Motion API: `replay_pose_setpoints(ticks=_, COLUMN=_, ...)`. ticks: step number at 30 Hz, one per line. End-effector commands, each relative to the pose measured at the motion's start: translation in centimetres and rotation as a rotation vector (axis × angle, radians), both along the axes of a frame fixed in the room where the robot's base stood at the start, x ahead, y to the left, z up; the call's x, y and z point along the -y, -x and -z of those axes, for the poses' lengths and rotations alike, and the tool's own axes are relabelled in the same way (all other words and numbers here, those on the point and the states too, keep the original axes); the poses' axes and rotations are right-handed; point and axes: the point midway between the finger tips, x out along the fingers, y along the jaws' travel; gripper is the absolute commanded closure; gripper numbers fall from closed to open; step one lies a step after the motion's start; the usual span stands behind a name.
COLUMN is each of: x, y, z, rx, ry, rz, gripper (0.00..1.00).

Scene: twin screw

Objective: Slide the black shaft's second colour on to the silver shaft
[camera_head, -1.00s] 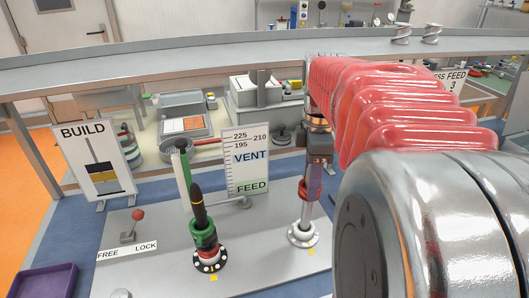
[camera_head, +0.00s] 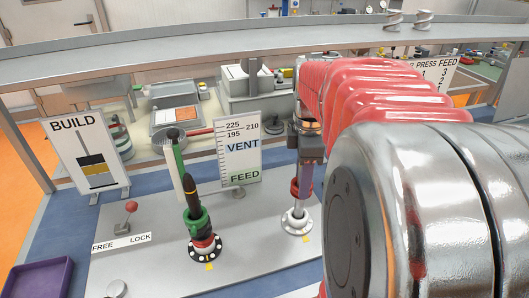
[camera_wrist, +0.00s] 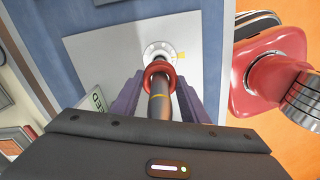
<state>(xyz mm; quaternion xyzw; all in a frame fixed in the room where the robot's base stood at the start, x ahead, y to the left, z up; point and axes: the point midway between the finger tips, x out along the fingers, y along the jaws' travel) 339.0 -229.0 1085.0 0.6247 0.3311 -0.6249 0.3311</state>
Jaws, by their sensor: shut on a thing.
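The black shaft (camera_head: 190,183) stands upright on a round flange at left of the plate. A green collar (camera_head: 196,218) is around it, with red below the collar. The silver shaft (camera_head: 298,207) stands on a pale flange (camera_head: 296,223) to the right; the flange also shows in the wrist view (camera_wrist: 160,51). My gripper (camera_wrist: 158,85) points down over this shaft, shut on a red collar (camera_wrist: 158,70). The collar is around the shaft, a little above the flange, and also shows in the head view (camera_head: 300,188). My fingers hide its sides in the wrist view.
A red-knobbed lever (camera_head: 130,207) stands by the FREE/LOCK label. A purple tray (camera_head: 38,279) is at front left. A grey rail (camera_head: 200,55) crosses behind.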

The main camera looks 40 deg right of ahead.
Motion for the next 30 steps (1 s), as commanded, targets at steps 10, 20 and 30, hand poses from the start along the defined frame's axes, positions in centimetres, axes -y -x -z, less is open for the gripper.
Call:
replay_pose_setpoints(ticks=10, x=0.0, y=0.0, z=0.9, rx=0.0, ry=0.0, rz=0.0, gripper=0.53)
replay_pose_setpoints(ticks=20, x=0.0, y=0.0, z=0.9, rx=0.0, ry=0.0, rz=0.0, gripper=0.38)
replay_pose_setpoints(ticks=30, x=0.0, y=-0.1, z=-0.2, rx=0.002, ry=0.001, rz=0.0, gripper=0.38)
